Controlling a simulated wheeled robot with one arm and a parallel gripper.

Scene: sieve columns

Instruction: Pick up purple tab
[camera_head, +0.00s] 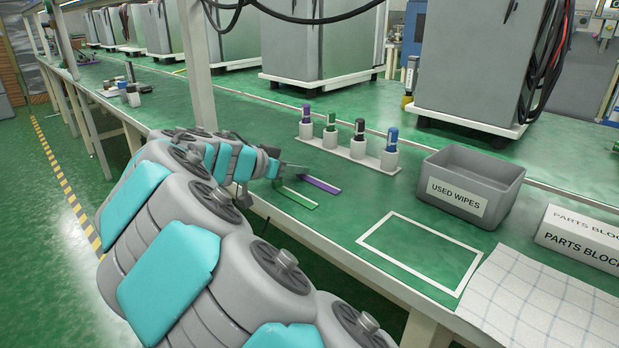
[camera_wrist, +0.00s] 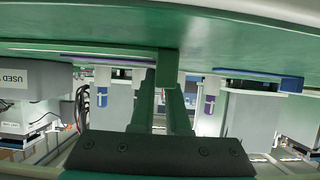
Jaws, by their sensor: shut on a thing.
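The purple tab (camera_head: 321,185) is a thin flat strip by the front edge of the green bench, in the head view. Its left end meets the tips of my gripper (camera_head: 300,169), which is shut on it. In the wrist view, which is upside down, the purple tab (camera_wrist: 112,62) runs in from the left toward my gripper's fingers (camera_wrist: 162,82). The green tab (camera_head: 297,198) lies nearer the bench edge, close beside the purple one. A green upright piece (camera_wrist: 168,66) partly hides the grip in the wrist view. I cannot tell whether the purple tab is clear of the bench.
A white rack (camera_head: 345,155) with several capped vials stands behind the tabs. A blue strip (camera_wrist: 245,75) shows in the wrist view. To the right are a grey used-wipes bin (camera_head: 470,180) and a white outlined rectangle (camera_head: 391,217). The bench inside that outline is bare.

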